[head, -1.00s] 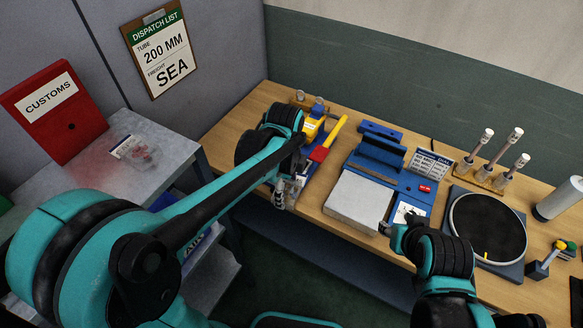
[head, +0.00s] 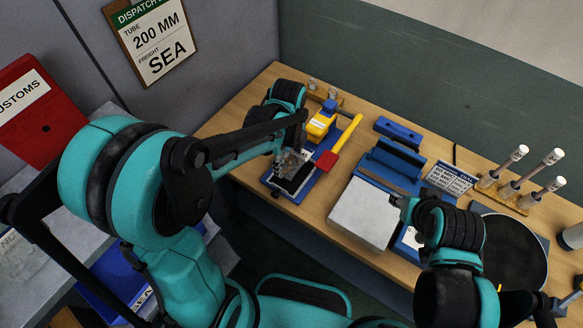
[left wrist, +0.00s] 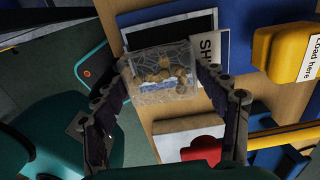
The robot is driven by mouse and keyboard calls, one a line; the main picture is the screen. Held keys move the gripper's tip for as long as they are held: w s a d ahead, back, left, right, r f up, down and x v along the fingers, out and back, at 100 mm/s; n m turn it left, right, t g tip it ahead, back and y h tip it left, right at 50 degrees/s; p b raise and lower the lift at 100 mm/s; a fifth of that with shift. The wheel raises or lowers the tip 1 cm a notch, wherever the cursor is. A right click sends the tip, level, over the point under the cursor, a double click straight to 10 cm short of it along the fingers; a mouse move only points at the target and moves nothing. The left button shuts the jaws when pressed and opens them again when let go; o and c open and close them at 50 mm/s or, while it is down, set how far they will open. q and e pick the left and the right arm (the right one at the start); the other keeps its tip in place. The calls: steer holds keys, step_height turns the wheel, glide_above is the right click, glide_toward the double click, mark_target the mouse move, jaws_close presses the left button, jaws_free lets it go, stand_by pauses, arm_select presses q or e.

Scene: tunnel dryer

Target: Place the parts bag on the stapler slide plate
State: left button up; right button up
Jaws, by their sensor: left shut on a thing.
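The parts bag (left wrist: 160,72), clear with small tan pieces inside, is between the fingers of my left gripper (left wrist: 165,80) in the left wrist view. It also shows in the head view (head: 291,158), partly hidden by the gripper. My left gripper (head: 287,157) is shut on it. The stapler (head: 321,123) has a yellow head, a blue base and a red-ended yellow lever. A dark plate (head: 296,181) lies at the near end of its base, just below the bag in the picture; I cannot tell whether they touch. My right gripper (head: 399,203) is by a pale block; its jaws are unclear.
The pale block (head: 362,213) stands right of the stapler with a blue device behind it. A black turntable (head: 505,250) and several upright posts (head: 515,172) are farther right. A grey side table (head: 35,265) is at left. Bare wood shows between stapler and block.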

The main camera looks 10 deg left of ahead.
mark_target(289, 161)
arm_select(q)
steer(key=shift+s+f, duration=0.1)
steer(key=shift+f, duration=0.75)
steer(key=shift+f+b, duration=0.35)
steer(key=shift+f, duration=0.35)
step_height(289, 161, down, 3)
steer(key=shift+f+b, duration=0.1)
steer(key=shift+b, duration=0.45)
steer(key=o, duration=1.3)
steer(key=shift+c, duration=0.2)
